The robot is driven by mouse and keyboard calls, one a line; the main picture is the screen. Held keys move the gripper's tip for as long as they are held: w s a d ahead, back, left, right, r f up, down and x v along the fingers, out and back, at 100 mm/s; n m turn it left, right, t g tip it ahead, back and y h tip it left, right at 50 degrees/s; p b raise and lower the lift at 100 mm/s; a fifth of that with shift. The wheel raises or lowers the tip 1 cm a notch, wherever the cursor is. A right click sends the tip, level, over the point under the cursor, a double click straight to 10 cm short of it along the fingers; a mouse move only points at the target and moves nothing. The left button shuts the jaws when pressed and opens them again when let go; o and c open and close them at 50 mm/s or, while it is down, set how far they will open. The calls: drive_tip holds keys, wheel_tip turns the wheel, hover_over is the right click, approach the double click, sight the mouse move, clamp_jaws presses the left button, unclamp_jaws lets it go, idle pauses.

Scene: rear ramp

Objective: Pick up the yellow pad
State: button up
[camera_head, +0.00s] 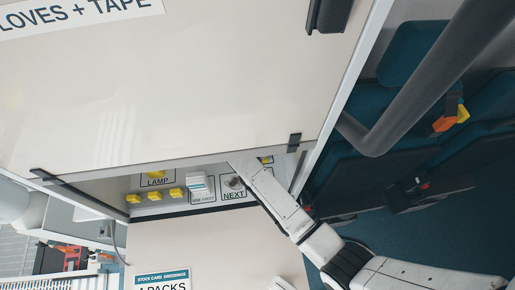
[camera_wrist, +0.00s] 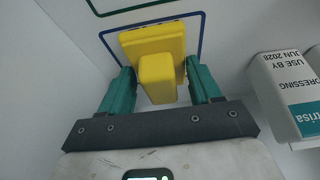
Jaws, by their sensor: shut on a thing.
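The yellow pad (camera_wrist: 157,78) is a chunky yellow block with a wider yellow part behind it, in the middle of the wrist view. My gripper (camera_wrist: 158,66) has its teal fingers on either side of it and is shut on it. The pad is over a blue outline on a pale surface. In the head view my arm reaches into an open cupboard compartment; the fingers are hidden there. A small patch of yellow (camera_head: 267,160) shows beside the wrist, and I cannot tell whether it is this pad.
A white dressing box (camera_wrist: 290,95) stands close at the right in the wrist view. The compartment shelf also holds several small yellow pieces (camera_head: 155,195) and a white box (camera_head: 200,186). A large pale panel (camera_head: 180,80) hangs above. Dark blue seats (camera_head: 415,110) and a grey rail are at right.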

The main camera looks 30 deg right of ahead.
drive_tip(key=shift+c, duration=1.3)
drive_tip(key=shift+r, duration=0.1)
drive_tip(key=shift+r, duration=0.5)
wheel_tip(320, 180, up, 2)
drive_tip(key=shift+w+r+b, duration=0.1)
drive_tip(key=shift+b, duration=0.25)
drive_tip(key=s+a, duration=0.2)
drive_tip(key=s, duration=0.3)
drive_tip(key=s+a+b, duration=0.1)
drive_tip(key=s, duration=0.5)
drive_tip(key=s+a+b, duration=0.1)
drive_tip(key=s+a, duration=0.1)
drive_tip(key=s, duration=0.4)
drive_tip(key=shift+s+a, duration=0.15)
drive_tip(key=shift+a, duration=0.15)
drive_tip(key=shift+r, duration=0.1)
